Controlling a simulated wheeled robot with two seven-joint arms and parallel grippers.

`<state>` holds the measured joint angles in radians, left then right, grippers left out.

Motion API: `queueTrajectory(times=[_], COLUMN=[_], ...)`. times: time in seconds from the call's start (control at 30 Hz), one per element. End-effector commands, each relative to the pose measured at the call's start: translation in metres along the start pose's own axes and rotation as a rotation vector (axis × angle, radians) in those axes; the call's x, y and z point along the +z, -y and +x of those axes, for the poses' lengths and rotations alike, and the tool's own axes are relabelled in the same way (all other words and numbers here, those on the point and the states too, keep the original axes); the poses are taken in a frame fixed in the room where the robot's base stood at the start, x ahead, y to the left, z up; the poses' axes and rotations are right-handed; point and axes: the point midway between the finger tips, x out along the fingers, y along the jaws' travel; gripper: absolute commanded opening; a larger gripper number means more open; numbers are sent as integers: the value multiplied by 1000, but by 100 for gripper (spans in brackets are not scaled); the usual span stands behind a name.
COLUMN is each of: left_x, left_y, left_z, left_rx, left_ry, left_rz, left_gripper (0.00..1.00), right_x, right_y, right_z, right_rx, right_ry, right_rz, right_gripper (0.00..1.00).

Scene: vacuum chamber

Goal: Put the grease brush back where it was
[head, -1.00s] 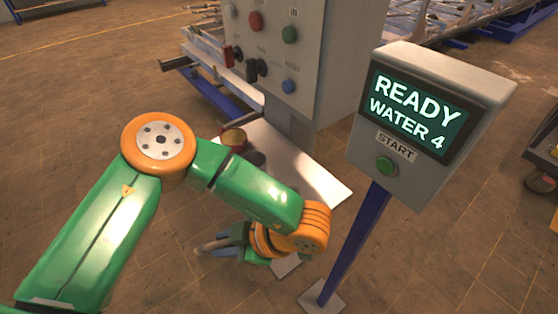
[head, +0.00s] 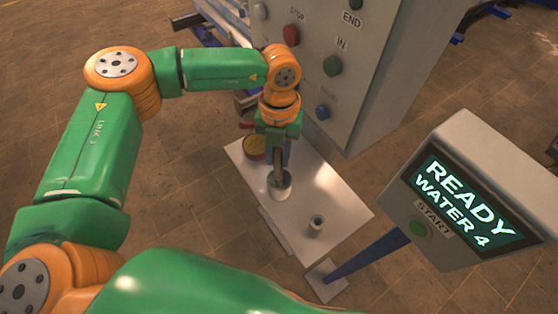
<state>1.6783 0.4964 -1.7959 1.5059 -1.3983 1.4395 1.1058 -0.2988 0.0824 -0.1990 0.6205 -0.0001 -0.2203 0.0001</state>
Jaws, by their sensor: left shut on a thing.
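My left gripper (head: 279,158) points down over the white shelf and is shut on the grease brush. The brush is mostly hidden by the fingers, so I cannot make out its bristles. Right below the fingers stands a white cup-like holder (head: 281,192), and the lower end of the fingers or brush overlaps its mouth. I cannot tell how deep it sits inside. A red tin with yellow grease (head: 255,147) stands just left of the gripper. My right gripper is not in view.
The white shelf (head: 345,208) also carries a small grey cylinder (head: 316,225) near its front. A control box with buttons (head: 335,65) rises close behind the gripper. A display post reading READY WATER 4 (head: 465,195) stands at the right.

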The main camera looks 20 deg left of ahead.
Motion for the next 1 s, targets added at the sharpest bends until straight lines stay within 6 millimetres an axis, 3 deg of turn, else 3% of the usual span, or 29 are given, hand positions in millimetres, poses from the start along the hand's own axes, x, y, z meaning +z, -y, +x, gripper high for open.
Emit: queueTrajectory(times=[0.03,0.17,0.33,0.37,0.47,0.83,1.0], left_x=[-1,1,2,2,2,3,4], left_y=[0,0,0,0,0,0,1], left_z=[7,28,32,32,32,27,-5], left_rx=[3,2,2,2,2,1,-1], left_ry=[-6,-3,0,-1,-1,2,6], left_rz=[2,2,3,4,4,3,3], left_gripper=[0,0,0,29,56,57,57], right_x=[-1,-1,0,0,0,0,2], right_y=[2,5,5,5,4,1,1], right_z=[-9,-13,-11,-11,-11,-8,4], right_rx=[-4,-8,-8,-8,-7,-2,-1], right_ry=[0,1,1,1,1,2,2], right_rz=[1,3,2,2,2,-1,-1], right_gripper=[0,0,0,0,0,0,0])
